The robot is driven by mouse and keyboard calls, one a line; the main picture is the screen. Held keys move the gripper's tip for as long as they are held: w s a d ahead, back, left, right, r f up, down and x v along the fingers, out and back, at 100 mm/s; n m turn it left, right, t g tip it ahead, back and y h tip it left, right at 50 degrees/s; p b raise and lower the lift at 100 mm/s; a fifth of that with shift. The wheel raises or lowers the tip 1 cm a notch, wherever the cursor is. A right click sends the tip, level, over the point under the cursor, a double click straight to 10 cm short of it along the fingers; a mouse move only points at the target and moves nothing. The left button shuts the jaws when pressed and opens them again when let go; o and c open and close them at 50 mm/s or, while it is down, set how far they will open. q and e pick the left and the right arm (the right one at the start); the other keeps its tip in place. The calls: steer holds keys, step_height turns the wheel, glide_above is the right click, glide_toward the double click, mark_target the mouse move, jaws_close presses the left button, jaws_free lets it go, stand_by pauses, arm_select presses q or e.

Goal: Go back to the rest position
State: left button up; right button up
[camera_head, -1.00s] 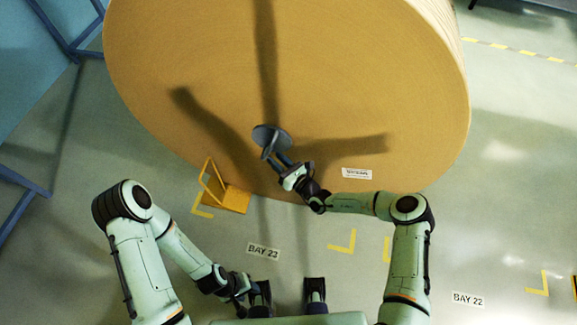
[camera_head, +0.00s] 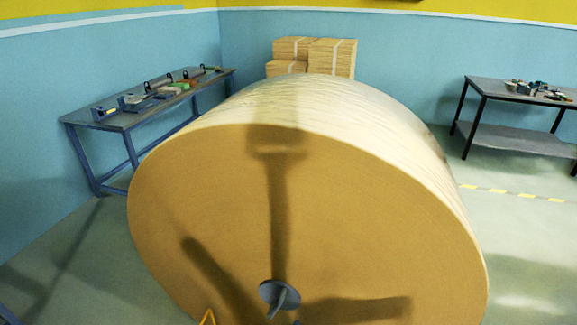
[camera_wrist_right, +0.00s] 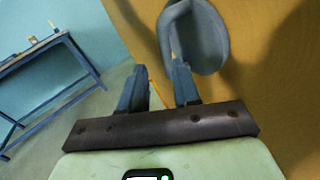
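The huge kraft roll (camera_head: 200,210) stands with its flat tan end facing me in the head view. A grey core plug (camera_head: 270,291) with a handle sits low on that end. In the right wrist view, the plug (camera_wrist_right: 208,40) is just beyond my right gripper (camera_wrist_right: 160,75). Its two fingers are apart, and I see nothing held between them. The plug's handle shows close to the fingertips; whether it touches the right-hand finger I cannot tell. The head view cuts off nearly all of my right arm. My left gripper is out of view.
A blue-legged bench (camera_head: 130,120) with tools stands at the left wall. Stacked cartons (camera_head: 331,57) are behind the roll. A dark table (camera_head: 515,95) stands at the right. The yellow chock tip (camera_head: 208,317) shows at the bottom edge. Floor right of the roll is open.

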steer(key=s+a+f+n+g+y+p, duration=0.1)
steer(key=s+a+f+n+g, duration=0.2)
steer(key=s+n+g, duration=0.6)
steer(key=s+a+f+n+g+p, duration=0.1)
steer(key=s+a+f+n+g, duration=0.2)
steer(key=s, duration=1)
steer(key=s+d+f+n+g+h, duration=0.2)
steer(key=s+d+n+g+h, duration=0.3)
steer(key=s, duration=0.4)
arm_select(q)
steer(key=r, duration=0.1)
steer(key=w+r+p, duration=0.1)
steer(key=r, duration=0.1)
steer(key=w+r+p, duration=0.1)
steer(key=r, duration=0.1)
arm_select(e)
steer(key=s+d+r+n+t+h, duration=0.1)
steer(key=s+d+n+h, duration=0.3)
steer(key=d+n, duration=0.5)
steer(key=shift+d+r+t, duration=0.3)
steer(key=shift+d+t, duration=0.3)
steer(key=shift+d, duration=0.05)
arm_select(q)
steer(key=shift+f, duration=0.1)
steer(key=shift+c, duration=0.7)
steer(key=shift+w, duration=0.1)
